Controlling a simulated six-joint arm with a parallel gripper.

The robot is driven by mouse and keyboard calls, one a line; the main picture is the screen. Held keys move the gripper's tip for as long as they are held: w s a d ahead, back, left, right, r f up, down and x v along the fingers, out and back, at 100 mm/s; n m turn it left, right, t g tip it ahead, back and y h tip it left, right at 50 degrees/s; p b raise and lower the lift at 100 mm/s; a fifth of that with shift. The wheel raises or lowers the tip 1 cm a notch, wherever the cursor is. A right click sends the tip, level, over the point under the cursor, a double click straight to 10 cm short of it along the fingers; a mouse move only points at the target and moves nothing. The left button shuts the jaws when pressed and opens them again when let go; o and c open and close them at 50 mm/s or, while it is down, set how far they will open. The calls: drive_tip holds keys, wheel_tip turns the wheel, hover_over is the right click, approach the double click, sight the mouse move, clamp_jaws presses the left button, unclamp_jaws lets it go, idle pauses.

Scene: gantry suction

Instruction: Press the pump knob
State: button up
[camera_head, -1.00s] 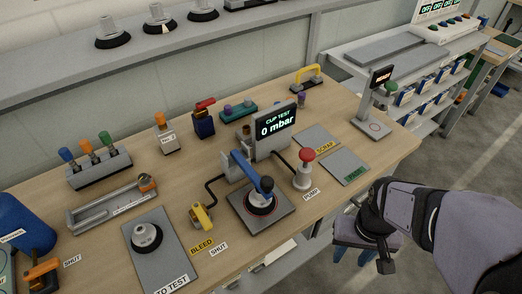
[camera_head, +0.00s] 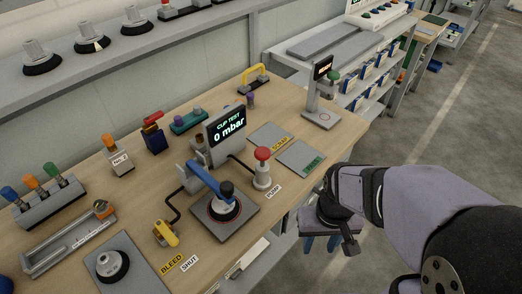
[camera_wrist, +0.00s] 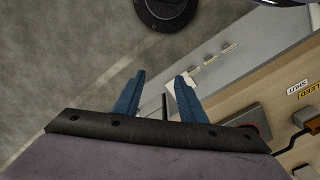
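The pump knob (camera_head: 262,153) is a red round knob on top of a white post. It stands on the wooden bench behind the PUMP label (camera_head: 273,192). Beside it, the display (camera_head: 227,127) reads CUP TEST 0 mbar. My gripper (camera_head: 321,246) hangs off the bench's front edge, to the right of and lower in the picture than the knob, apart from it. In the wrist view, its two blue fingers (camera_wrist: 160,77) are spread with nothing between them. The knob is not visible in the wrist view.
A yellow bleed valve (camera_head: 165,233) lies front left, by a SHUT label. Flat grey pads (camera_head: 301,157) lie right of the knob. A scale-like stand (camera_head: 321,112) is further back.

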drive_tip(key=shift+c, duration=0.7)
drive_tip(key=c, duration=0.6)
drive_tip(key=shift+w+r, duration=0.2)
drive_tip(key=shift+w, duration=0.05)
clamp_jaws()
drive_tip(key=w+a+r+m+p, duration=0.2)
drive_tip(key=w+a+r+m, duration=0.2)
drive_tip(key=w+r, duration=0.7)
drive_tip(key=w+a+r+m+p, duration=0.2)
drive_tip(key=w+a+r+m, duration=0.3)
drive_tip(key=w+a+r, duration=0.3)
drive_tip(key=shift+w+a+r+t, duration=0.4)
drive_tip(key=shift+w+r, duration=1.45)
drive_tip(key=shift+r, duration=0.5)
drive_tip(key=shift+d, duration=0.1)
